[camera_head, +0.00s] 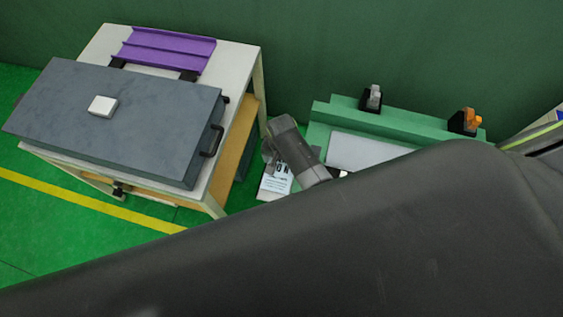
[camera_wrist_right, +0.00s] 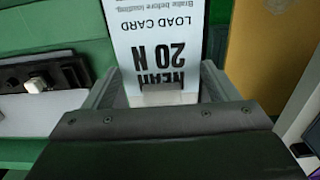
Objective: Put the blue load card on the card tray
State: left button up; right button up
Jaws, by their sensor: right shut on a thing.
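A pale load card (camera_wrist_right: 155,35) with black print reading "LOAD CARD" and "NEAR 20 N" fills the top middle of the right wrist view; little blue shows on it. My right gripper (camera_wrist_right: 160,92) is shut on its near end. In the head view the card (camera_head: 275,183) hangs below my right gripper (camera_head: 272,160), between the table and the green fixture. A purple ridged tray (camera_head: 165,48) lies at the back of the table; I cannot tell for sure that it is the card tray. My left gripper is not in view.
A white-topped table (camera_head: 232,60) at left carries a large grey slab (camera_head: 140,125) with a white block (camera_head: 102,106) on it. The green fixture (camera_head: 330,110) at right has a pale plate (camera_head: 360,152) and two black clips. My dark arm hides the lower right.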

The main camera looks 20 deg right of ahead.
aim_at(282, 164)
jog(key=shift+f, duration=0.15)
jog(key=shift+f, duration=0.1)
jog(key=o, duration=0.9)
notch_tip(282, 164, up, 7)
jog(key=p, duration=0.7)
jog(key=shift+r, duration=2.65)
